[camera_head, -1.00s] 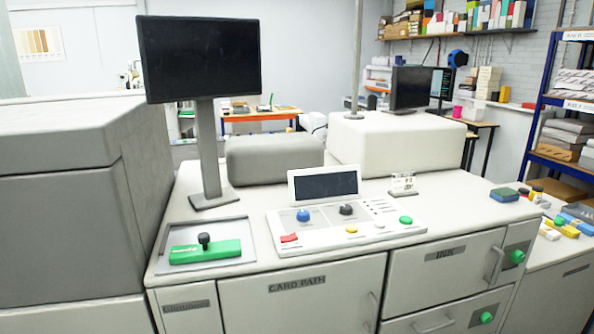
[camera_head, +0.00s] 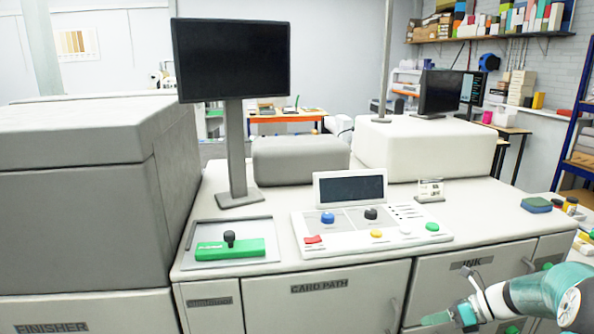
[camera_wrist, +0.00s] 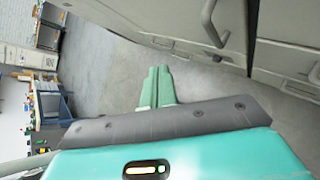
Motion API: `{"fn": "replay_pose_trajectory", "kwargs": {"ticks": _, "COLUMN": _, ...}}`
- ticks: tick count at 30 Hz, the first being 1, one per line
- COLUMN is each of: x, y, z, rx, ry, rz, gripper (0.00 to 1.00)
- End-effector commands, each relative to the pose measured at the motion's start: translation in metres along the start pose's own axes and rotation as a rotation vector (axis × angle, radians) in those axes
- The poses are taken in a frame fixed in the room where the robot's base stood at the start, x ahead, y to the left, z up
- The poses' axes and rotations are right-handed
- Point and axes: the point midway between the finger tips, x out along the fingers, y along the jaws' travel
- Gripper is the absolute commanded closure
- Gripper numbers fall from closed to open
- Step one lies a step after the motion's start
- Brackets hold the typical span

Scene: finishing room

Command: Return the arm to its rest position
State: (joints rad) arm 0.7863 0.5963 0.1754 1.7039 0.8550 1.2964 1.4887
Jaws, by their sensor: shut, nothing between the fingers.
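My gripper (camera_head: 440,318) shows at the lower right of the head view, in front of the machine's lower doors. Its teal and grey wrist and part of my arm come in from the right edge. In the wrist view my gripper (camera_wrist: 158,72) has its two green fingers side by side, shut with nothing between them. The fingers point over bare grey floor. A door handle (camera_wrist: 212,22) is above and to the right of them, apart from the fingertips.
The grey finisher housing (camera_head: 90,200) stands at left. Cabinet doors (camera_head: 345,300) face me. The wrist view shows open floor (camera_wrist: 110,80) and shelving at left.

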Motion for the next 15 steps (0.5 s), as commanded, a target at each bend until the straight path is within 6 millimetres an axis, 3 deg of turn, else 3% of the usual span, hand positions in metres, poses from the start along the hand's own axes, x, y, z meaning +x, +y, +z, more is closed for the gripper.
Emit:
{"fn": "replay_pose_trajectory", "kwargs": {"ticks": 1, "x": 0.004, "y": 0.021, "z": 0.010, "rx": -0.098, "ry": 0.055, "rz": -0.011, "gripper": 1.00}}
{"fn": "replay_pose_trajectory", "kwargs": {"ticks": 6, "x": 0.011, "y": 0.081, "z": 0.025, "rx": -0.440, "ry": 0.233, "rz": -0.032, "gripper": 1.00}}
{"fn": "replay_pose_trajectory", "kwargs": {"ticks": 15, "x": 0.013, "y": 0.180, "z": 0.032, "rx": -1.056, "ry": 0.521, "rz": -0.020, "gripper": 1.00}}
